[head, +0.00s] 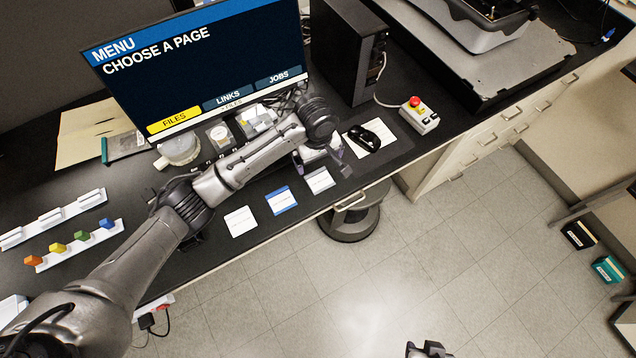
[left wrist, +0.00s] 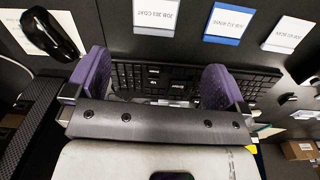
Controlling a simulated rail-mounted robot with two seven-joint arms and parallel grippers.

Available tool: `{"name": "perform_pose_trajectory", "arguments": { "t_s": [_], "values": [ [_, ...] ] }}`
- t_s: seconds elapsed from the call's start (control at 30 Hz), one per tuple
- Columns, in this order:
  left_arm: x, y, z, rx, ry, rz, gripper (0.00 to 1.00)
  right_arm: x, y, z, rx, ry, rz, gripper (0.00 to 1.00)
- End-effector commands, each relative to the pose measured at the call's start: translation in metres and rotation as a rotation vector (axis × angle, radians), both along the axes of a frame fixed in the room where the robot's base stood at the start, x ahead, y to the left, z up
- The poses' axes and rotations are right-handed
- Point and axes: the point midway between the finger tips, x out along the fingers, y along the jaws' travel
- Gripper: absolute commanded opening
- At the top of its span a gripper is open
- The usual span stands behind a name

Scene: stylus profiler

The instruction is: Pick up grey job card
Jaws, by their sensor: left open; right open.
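Three job cards lie in a row near the desk's front edge. The grey-edged card (head: 319,180) is at the right end of the row in the head view. It shows at the top of the left wrist view (left wrist: 157,14), beyond the fingers. A blue-edged card (head: 281,200) lies in the middle and a white card (head: 240,221) at the left end. My left gripper (head: 328,159) is open and empty above the desk, close to the grey card. Its purple finger pads (left wrist: 157,88) are apart over the keyboard. My right gripper (head: 428,350) is partly visible at the bottom edge, over the floor.
A black mouse (head: 370,136) lies on a white sheet right of the cards. The black keyboard (left wrist: 190,80) is under my left gripper. A monitor (head: 195,65) stands behind my arm. A red-button box (head: 419,115) is at the right. Coloured blocks (head: 80,237) stand at the left.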

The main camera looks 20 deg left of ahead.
Motion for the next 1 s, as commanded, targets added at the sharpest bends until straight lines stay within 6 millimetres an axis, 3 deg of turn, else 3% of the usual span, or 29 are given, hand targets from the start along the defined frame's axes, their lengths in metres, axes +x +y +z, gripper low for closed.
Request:
{"name": "perform_pose_trajectory", "arguments": {
  "t_s": [0.17, 0.6, 1.0],
  "values": [
    [0.013, 0.008, -0.002, 0.022, 0.011, 0.071, 1.00, 0.000, 0.001, -0.010, 0.004, 0.001, -0.002, 0.43],
    [0.015, 0.009, -0.067, 0.023, 0.012, 0.083, 1.00, 0.001, -0.001, -0.013, -0.002, -0.003, 0.000, 0.43],
    [0.016, 0.008, -0.095, 0.024, 0.012, 0.082, 1.00, 0.002, -0.003, -0.015, -0.009, -0.005, 0.004, 0.43]
  ]
}}
